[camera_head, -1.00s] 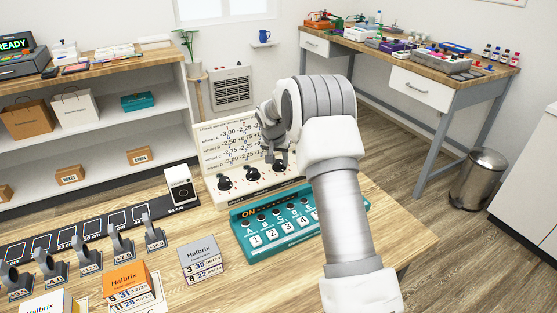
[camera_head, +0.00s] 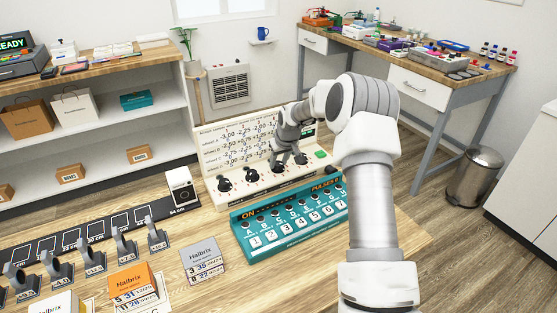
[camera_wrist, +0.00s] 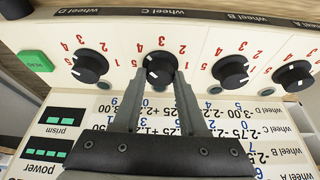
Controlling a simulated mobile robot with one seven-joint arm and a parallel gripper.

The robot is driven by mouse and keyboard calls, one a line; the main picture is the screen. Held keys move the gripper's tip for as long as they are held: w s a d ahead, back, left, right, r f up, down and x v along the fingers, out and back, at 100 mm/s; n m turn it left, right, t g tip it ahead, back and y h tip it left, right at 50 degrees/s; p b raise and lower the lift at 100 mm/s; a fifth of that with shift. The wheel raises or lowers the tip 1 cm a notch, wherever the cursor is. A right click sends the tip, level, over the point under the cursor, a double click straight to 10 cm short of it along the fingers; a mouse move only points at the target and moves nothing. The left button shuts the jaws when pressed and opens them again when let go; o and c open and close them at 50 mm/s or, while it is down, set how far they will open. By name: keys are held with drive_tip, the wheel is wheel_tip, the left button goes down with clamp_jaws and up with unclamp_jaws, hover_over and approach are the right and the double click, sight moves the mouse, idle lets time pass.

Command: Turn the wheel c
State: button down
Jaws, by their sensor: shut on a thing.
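The wheel C knob (camera_wrist: 160,67) is black and round, with numbers 1 to 5 printed around it and a pale mark at its lower left in the wrist view. My gripper (camera_wrist: 159,78) has one finger on each side of it and is shut on it. In the head view my gripper (camera_head: 285,160) reaches down to the cream panel (camera_head: 234,158) and partly covers the wheel C knob (camera_head: 276,166). The fingertip contact is too small to see there.
The wheel D knob (camera_wrist: 91,66) and wheel B knob (camera_wrist: 231,70) stand close on either side. A green button (camera_wrist: 36,61) lies beyond wheel D. The teal box with numbered keys (camera_head: 292,222) stands in front of the panel. Grey holders line the left table edge.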

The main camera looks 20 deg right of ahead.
idle(0.4)
drive_tip(key=shift+c, duration=2.2)
unclamp_jaws()
drive_tip(key=p+v, duration=0.2)
drive_tip(key=v, duration=1.5)
drive_tip(key=shift+d+r, duration=0.15)
drive_tip(key=shift+r, duration=0.1)
